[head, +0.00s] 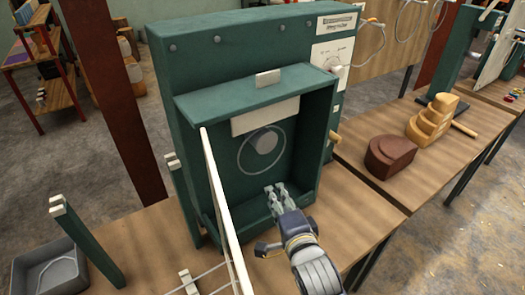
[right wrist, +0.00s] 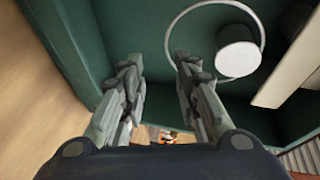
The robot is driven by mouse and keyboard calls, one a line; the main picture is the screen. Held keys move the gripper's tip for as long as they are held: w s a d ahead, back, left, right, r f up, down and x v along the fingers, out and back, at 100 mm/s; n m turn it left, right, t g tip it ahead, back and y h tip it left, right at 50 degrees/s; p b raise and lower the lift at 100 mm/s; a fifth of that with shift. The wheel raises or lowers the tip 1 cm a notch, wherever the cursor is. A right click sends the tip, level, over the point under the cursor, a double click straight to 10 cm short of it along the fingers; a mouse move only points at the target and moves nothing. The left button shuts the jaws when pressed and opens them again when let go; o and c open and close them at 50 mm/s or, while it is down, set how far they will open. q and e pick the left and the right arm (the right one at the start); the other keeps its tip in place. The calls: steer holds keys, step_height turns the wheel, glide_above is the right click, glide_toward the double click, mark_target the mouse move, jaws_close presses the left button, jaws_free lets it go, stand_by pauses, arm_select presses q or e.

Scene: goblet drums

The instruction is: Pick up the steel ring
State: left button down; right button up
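The steel ring (head: 239,160) is a thin grey hoop inside the open green box. It surrounds a pale round knob (head: 265,143) on the back wall. The ring (right wrist: 262,32) and the knob (right wrist: 238,54) also show in the right wrist view, ahead and to the right of the fingers. My right gripper (head: 276,191) is in the box's opening, below the ring in the head view. Its two fingers (right wrist: 160,72) are apart with nothing between them, and they do not touch the ring. My left gripper is not in view.
The green box (head: 325,150) has raised side walls around the ring. A pale door or panel edge (head: 225,205) stands open at its left. A wooden bench (head: 350,215) lies below. A brown block (head: 391,157) and stepped yellow blocks (head: 437,120) stand to the right.

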steer(key=r+p+x, duration=0.1)
steer(key=p+x, duration=0.1)
steer(key=x, duration=0.9)
steer(key=shift+a+m, duration=0.3)
steer(key=shift+a, duration=0.05)
steer(key=shift+w, duration=0.15)
steer(key=shift+c, duration=0.4)
jaws_close()
